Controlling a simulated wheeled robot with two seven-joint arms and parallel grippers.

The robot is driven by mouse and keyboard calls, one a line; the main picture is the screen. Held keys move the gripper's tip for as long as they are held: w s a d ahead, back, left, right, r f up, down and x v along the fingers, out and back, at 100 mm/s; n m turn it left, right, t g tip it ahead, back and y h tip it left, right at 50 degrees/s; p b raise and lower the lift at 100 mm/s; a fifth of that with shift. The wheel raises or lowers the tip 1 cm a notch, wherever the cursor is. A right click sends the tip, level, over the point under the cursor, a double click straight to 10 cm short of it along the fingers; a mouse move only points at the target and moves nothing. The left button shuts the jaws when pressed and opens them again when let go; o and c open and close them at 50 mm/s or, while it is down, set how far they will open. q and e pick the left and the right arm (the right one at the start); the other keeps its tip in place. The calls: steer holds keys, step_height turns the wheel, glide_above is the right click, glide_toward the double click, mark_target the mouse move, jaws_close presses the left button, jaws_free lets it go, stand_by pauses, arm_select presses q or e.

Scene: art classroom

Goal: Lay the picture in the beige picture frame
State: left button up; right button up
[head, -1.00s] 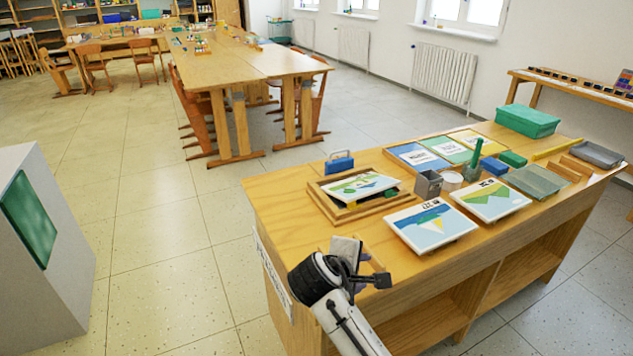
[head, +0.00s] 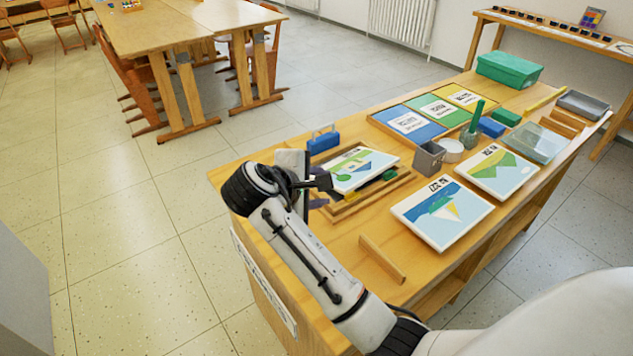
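The picture (head: 364,172), a white panel with a green and blue landscape, lies over the beige picture frame (head: 374,206). It looks slightly tilted and set toward the frame's far side, so the near part of the frame's inside shows. Small green and dark pieces show below its near right edge. My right gripper (head: 322,182) is at the picture's left edge, with its dark fingertip beside or at the corner. I cannot tell whether it touches or grips the picture. The arm hides the frame's left part. My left gripper is not in view.
Two landscape pictures (head: 442,212) (head: 497,172) lie right of the frame. A wooden strip (head: 382,260) lies near the front edge. A green box (head: 509,69) stands at the back.

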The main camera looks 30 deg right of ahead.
mark_target(340, 187)
steer(key=x, duration=0.9)
steer(key=shift+w+d+f, duration=0.15)
steer(key=shift+d, duration=0.05)
steer(key=shift+d+f+b, duration=0.25)
steer(key=shift+b, duration=0.05)
jaws_close()
